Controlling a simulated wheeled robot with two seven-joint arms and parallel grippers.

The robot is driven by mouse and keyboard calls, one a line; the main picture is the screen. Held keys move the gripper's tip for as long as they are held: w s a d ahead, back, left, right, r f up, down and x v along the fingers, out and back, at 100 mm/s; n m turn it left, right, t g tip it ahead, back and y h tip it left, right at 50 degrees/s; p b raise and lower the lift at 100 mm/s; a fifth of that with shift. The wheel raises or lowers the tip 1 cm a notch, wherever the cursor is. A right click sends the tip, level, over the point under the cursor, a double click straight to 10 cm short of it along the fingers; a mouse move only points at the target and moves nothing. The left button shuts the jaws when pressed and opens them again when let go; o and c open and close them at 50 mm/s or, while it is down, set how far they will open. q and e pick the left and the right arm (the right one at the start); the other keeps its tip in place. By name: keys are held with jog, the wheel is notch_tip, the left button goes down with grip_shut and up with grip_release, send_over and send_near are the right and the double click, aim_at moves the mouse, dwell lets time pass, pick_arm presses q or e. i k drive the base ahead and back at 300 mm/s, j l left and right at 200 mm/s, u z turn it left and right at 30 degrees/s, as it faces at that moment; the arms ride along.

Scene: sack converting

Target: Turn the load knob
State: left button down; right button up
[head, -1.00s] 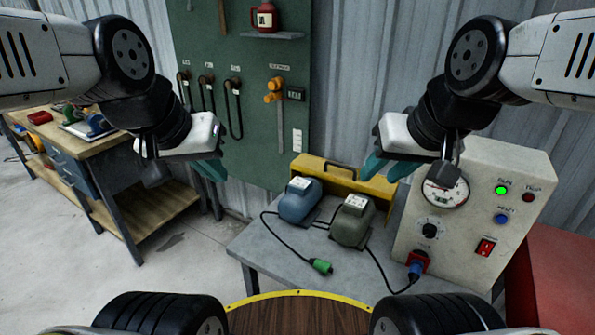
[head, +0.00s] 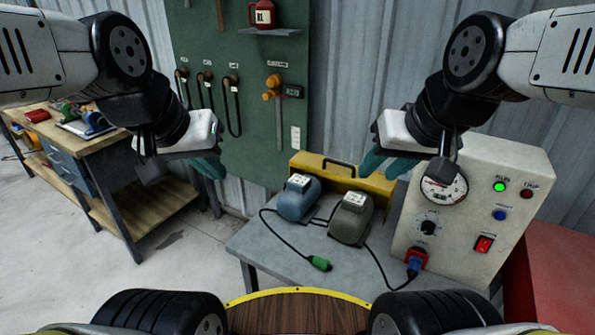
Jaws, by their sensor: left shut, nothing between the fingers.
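The load knob appears to be the black dial knob (head: 429,228) on the front of the cream control box (head: 468,240), at the right of the grey table. Its label is too small to read. My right gripper (head: 378,163) hangs above and left of the knob, apart from it, in front of the yellow case. Its teal fingers are seen from the side, and their gap is unclear. My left gripper (head: 210,167) is shut and empty, far left of the box in front of the green board.
The grey table (head: 275,250) holds a blue motor unit (head: 298,198), an olive one (head: 351,219), cables and a yellow case (head: 383,184). The box carries a gauge (head: 446,190), partly covered by my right arm, a lit green lamp (head: 499,187) and a red switch (head: 484,244).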

aim_at(428, 227)
jog(key=z, duration=1.25)
jog(key=k+l+u, duration=0.1)
jog(key=k, duration=0.25)
jog(key=k+l+u, duration=0.15)
jog(key=k+l, duration=0.15)
